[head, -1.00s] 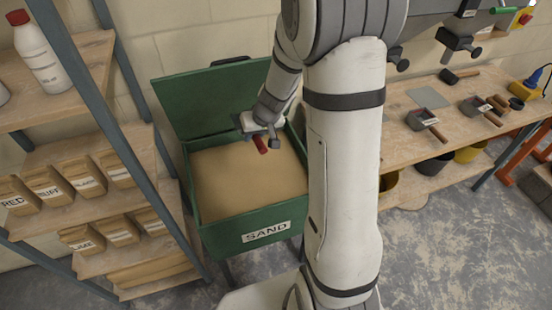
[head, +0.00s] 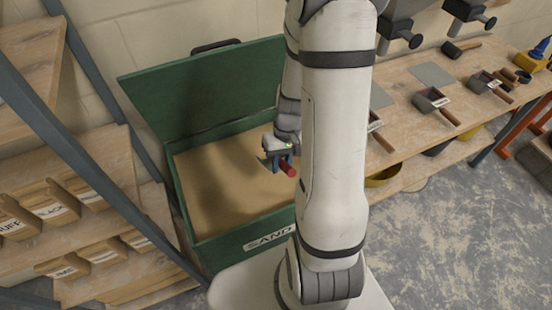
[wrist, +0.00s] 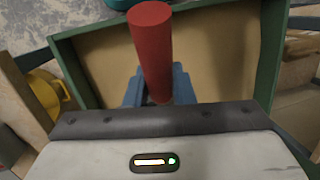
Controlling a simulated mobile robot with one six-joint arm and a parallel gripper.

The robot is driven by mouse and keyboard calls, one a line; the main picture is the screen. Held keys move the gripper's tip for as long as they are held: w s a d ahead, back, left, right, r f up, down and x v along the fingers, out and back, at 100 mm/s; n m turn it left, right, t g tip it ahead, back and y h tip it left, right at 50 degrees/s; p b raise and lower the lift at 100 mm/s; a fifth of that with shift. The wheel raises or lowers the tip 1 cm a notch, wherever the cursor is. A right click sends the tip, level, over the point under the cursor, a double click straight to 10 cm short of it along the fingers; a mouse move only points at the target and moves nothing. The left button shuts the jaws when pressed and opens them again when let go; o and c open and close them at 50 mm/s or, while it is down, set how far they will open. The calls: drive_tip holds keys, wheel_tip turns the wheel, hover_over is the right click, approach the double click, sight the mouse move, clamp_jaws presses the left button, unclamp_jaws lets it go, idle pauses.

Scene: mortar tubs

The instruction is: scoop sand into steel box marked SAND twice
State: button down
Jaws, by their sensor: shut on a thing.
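A green bin (head: 215,243) marked SAND stands open with its lid tilted back, holding tan sand (head: 215,185). My gripper (head: 280,164) is over the right part of the sand, shut on a red-handled tool (head: 287,170). The wrist view shows the red handle (wrist: 151,45) between the blue fingers. The tool's working end is hidden, so I cannot tell whether it holds sand. Small grey boxes with handles stand on the bench: one in the middle (head: 430,97), one farther right (head: 482,80), and one partly behind my arm (head: 376,117). Their labels are too small to read.
Shelves with labelled paper bags (head: 68,203) stand close on the left. A yellow bucket (head: 383,176) sits below. The floor at the front right is clear.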

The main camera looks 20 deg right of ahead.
drive_tip(key=w+f+t+b, duration=0.1)
drive_tip(key=w+f+b, duration=0.2)
drive_tip(key=f+b, duration=0.5)
drive_tip(key=w+f+t+b, duration=0.1)
drive_tip(key=w+f+b, duration=0.3)
drive_tip(key=f+b, duration=0.3)
drive_tip(key=shift+f+b, duration=0.4)
drive_tip(key=shift+f, duration=0.3)
drive_tip(key=f+t+b, duration=0.1)
drive_tip(key=b, duration=0.5)
drive_tip(key=w+f+t+b, duration=0.1)
drive_tip(key=t+b, duration=0.1)
drive_tip(key=b, duration=0.4)
drive_tip(key=shift+w+f+n+b, duration=0.1)
drive_tip(key=shift+w+n+b, duration=0.1)
drive_tip(key=shift+n+b, duration=0.15)
drive_tip(key=shift+s+r+t+p, duration=0.35)
drive_tip(key=shift+s+r+p, duration=0.35)
drive_tip(key=shift+r, duration=1.8)
drive_tip(key=shift+s+r+t+p, duration=0.3)
drive_tip(key=shift+s+r+p, duration=0.4)
drive_tip(key=shift+r, duration=1.75)
drive_tip(key=shift+s+r+t+p, duration=0.35)
drive_tip(key=shift+s+r+p, duration=0.35)
drive_tip(key=shift+r, duration=1.8)
drive_tip(key=shift+w, duration=0.1)
